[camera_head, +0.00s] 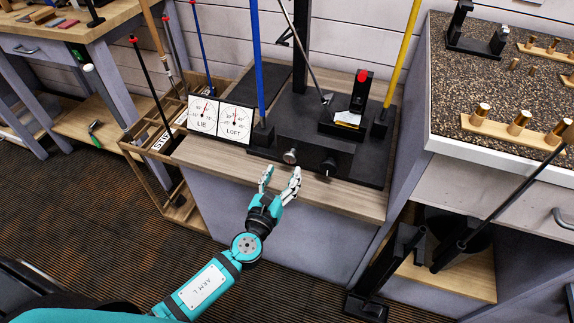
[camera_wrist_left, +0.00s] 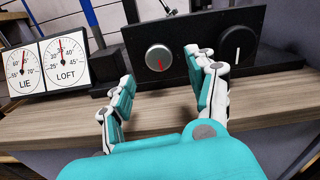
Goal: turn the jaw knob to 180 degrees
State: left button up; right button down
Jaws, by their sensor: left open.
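Two knobs sit on the front of the black bench fixture (camera_head: 352,135). One is a round silver knob (camera_head: 290,156) with a red mark; in the left wrist view (camera_wrist_left: 159,58) the mark points down. The other is a black knob (camera_head: 328,166) to its right, with an upright white mark in the left wrist view (camera_wrist_left: 237,45). I cannot tell by a label which is the jaw knob. My left gripper (camera_head: 281,177) is open and empty in front of the silver knob, its fingers apart and not around it. My right gripper is not in view.
Two dials, LIE (camera_head: 203,115) and LOFT (camera_head: 236,120), stand left of the knobs. The wooden bench edge (camera_head: 250,168) lies beneath the gripper. A blue shaft (camera_head: 257,60) and a yellow shaft (camera_head: 402,55) rise behind. A gravel-topped bench (camera_head: 480,90) stands at the right.

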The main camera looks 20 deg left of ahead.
pick_arm(q)
jog(key=s, duration=0.7)
jog(key=shift+s+a, duration=0.15)
jog(key=shift+s, duration=0.2)
